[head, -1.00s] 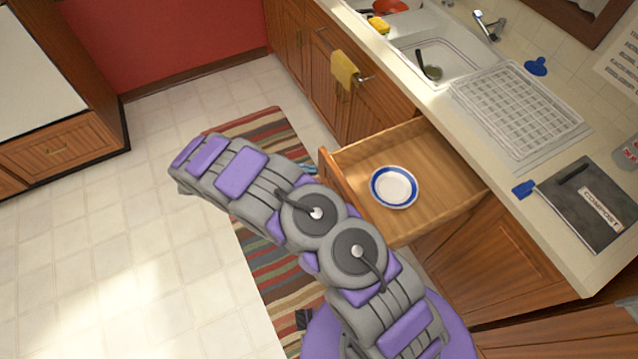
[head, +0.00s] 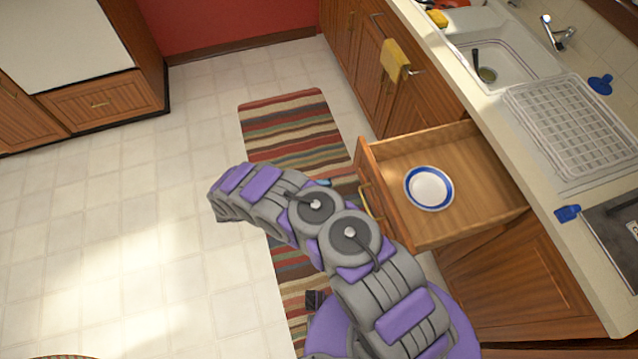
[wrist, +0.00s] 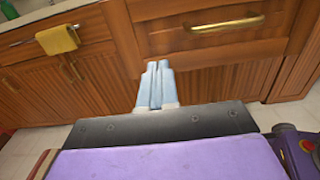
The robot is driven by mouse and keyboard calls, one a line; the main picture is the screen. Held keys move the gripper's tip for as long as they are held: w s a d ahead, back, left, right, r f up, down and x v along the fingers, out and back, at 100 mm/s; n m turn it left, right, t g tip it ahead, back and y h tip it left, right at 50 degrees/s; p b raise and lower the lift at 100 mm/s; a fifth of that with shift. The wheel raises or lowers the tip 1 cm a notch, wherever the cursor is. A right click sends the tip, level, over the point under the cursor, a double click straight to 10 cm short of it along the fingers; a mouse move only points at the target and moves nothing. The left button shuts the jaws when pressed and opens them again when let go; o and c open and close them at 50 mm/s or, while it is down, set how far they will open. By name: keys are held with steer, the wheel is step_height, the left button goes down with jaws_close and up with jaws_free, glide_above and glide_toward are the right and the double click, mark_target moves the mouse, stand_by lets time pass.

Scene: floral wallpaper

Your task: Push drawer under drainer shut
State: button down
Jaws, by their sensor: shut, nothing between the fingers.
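The wooden drawer (head: 480,144) under the drainer (head: 572,120) is pulled out of the counter in the head view. A white plate with a blue rim (head: 429,188) lies in it. In the wrist view the drawer's front (wrist: 205,32) with its brass handle (wrist: 227,24) is ahead of my gripper. My gripper (wrist: 159,68) is shut and empty, its fingertips pointing at the lower left part of the drawer front. I cannot tell whether they touch it. In the head view my arm mostly hides the gripper, which is beside the drawer front.
A sink (head: 500,55) is set in the counter beyond the drainer. A yellow towel (head: 395,60) hangs on a cabinet handle. A striped rug (head: 292,125) lies on the floor. The tiled floor to the left (head: 110,220) is clear.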

steer(key=b, duration=0.2)
glide_toward(365, 173)
steer(key=x, duration=0.5)
steer(key=shift+d+f, duration=0.1)
steer(key=shift+f, duration=0.15)
steer(key=shift+x, duration=0.8)
steer(key=shift+w+r, duration=0.1)
